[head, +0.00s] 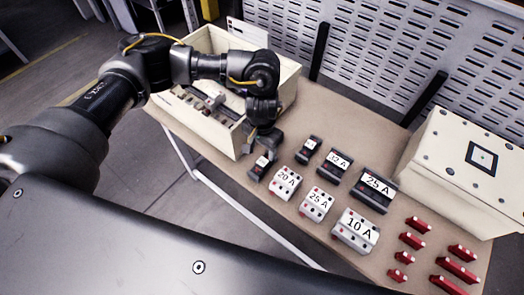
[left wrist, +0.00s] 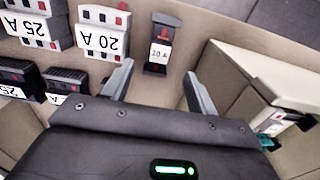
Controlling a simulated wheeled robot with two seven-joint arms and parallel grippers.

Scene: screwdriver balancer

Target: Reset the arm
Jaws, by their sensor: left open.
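My left arm reaches in from the left in the head view and bends down over the table. My left gripper (head: 264,150) is open and empty, beside the front right corner of the open cream box. In the left wrist view its two fingers (left wrist: 158,82) are spread apart. A small dark breaker with a white label (left wrist: 160,50) stands on the table just beyond the fingertips, apart from them. It also shows below the gripper in the head view (head: 259,170), partly hidden. My right gripper is not in view.
The open cream box (head: 195,122) holds dark parts. Grey breakers marked 20 A (head: 285,183), 25 A (head: 317,204) and 10 A (head: 356,234) stand near dark ones, including 32 A (head: 334,167). Several red pieces (head: 457,269) lie at front right. A closed cream box (head: 430,160) stands at right.

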